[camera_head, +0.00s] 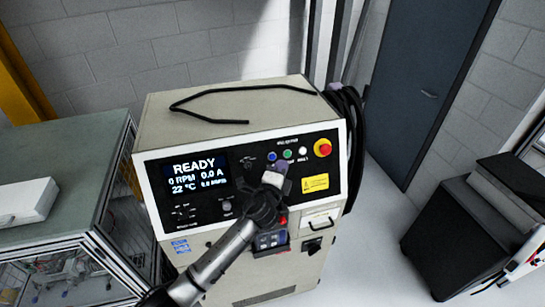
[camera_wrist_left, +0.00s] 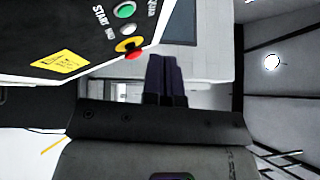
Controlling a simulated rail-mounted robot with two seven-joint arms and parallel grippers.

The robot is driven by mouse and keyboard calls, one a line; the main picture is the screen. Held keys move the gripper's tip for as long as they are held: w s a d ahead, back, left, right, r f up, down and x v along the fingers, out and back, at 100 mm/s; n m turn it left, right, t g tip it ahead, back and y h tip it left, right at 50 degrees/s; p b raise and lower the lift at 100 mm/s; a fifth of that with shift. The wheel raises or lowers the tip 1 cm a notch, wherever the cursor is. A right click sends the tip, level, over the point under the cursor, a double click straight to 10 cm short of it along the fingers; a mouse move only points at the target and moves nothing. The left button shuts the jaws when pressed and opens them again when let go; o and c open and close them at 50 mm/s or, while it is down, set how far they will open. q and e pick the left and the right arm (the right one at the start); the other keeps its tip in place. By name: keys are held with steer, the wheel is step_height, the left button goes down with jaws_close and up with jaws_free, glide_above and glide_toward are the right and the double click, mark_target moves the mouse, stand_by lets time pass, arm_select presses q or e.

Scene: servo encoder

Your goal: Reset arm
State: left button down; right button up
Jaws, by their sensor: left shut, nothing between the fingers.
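My left arm comes in from the bottom left in the head view, and its gripper (camera_head: 279,170) is in front of the control panel of the beige cabinet (camera_head: 285,236). In the left wrist view the gripper's dark fingers (camera_wrist_left: 165,78) are together with nothing between them. The panel's yellow and red emergency stop (camera_wrist_left: 130,47) is just left of the fingers there. It also shows in the head view (camera_head: 322,148), up and right of the gripper. The display (camera_head: 195,176) reads READY, 0 RPM, 0.0 A. My right gripper is not in view.
A black cable (camera_head: 205,90) lies on the cabinet top. Thick black cables (camera_head: 354,140) hang at its right side. A bench with a green-grey top (camera_head: 75,140) stands left, carrying a white box (camera_head: 22,200). A dark cabinet (camera_head: 455,240) stands right. Floor between is clear.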

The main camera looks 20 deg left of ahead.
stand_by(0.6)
arm_select(q)
steer(key=s+a+r+n+g+y, duration=0.1)
steer(key=s+r+n+g, duration=0.15)
steer(key=s+n, duration=0.35)
steer(key=s+a+r+n+g+y, duration=0.1)
steer(key=s+r+n+g+y, duration=0.15)
steer(key=s+n, duration=0.4)
steer(key=s+f+n+g+h+p, duration=0.1)
steer(key=s+f+g, duration=0.2)
steer(key=s+f, duration=0.4)
steer(key=s+f+n+g+h+p, duration=0.1)
steer(key=s+f, duration=0.6)
steer(key=s, duration=1.1)
steer(key=s+f+n+g+h+p, duration=0.1)
steer(key=s+f+g, duration=0.5)
steer(key=s, duration=0.7)
steer(key=shift+f+n+h+p, duration=0.4)
steer(key=shift+h+p, duration=0.15)
steer(key=shift+p, duration=0.1)
